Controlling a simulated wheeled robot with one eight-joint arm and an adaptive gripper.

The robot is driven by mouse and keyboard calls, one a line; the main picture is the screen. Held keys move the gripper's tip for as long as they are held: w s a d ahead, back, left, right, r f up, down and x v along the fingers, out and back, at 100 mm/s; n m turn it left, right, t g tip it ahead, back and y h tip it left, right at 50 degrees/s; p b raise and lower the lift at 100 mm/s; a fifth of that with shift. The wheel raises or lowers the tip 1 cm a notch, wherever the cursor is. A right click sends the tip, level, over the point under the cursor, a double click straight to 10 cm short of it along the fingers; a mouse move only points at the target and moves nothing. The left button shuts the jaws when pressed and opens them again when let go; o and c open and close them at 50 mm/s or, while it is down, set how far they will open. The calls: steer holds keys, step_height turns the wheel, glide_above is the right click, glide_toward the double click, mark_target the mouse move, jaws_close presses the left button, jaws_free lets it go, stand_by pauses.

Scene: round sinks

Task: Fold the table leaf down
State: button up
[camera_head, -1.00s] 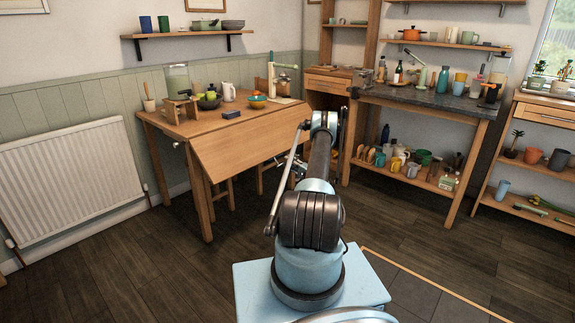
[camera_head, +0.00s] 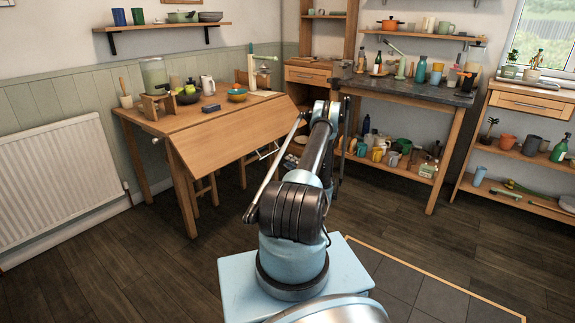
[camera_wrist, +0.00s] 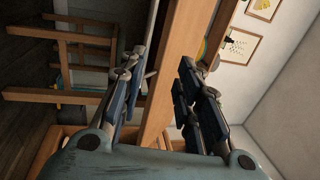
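The wooden table (camera_head: 185,118) stands against the green panelling, left of centre in the head view. Its leaf (camera_head: 232,137) is on the near side and slopes down toward me from the tabletop. My gripper (camera_wrist: 161,65) is mostly hidden behind my arm in the head view. In the wrist view its two fingers are apart, with a wooden board edge (camera_wrist: 177,50), seemingly the leaf's, running between them. I cannot tell whether the fingers touch it.
A white radiator (camera_head: 55,190) is at left. A dark-topped workbench (camera_head: 410,92) is at right. Dark floor (camera_head: 120,260) is clear in front.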

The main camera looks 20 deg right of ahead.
steer(key=c, duration=0.5)
steer(key=shift+w+a+r+g, duration=0.1)
steer(key=shift+w+r+g, duration=0.1)
steer(key=shift+w+g, duration=0.1)
jaws_close()
steer(key=w+a+r+g+h, duration=0.2)
steer(key=w+r+g+h, duration=0.1)
steer(key=w+r+g, duration=0.25)
step_height(320, 180, up, 9)
steer(key=d+g+h, duration=0.1)
steer(key=g+h, duration=0.4)
steer(key=x, duration=1.3)
steer(key=shift+s+a+f, duration=0.15)
steer(key=shift+s+f, duration=0.05)
steer(key=shift+s, duration=0.05)
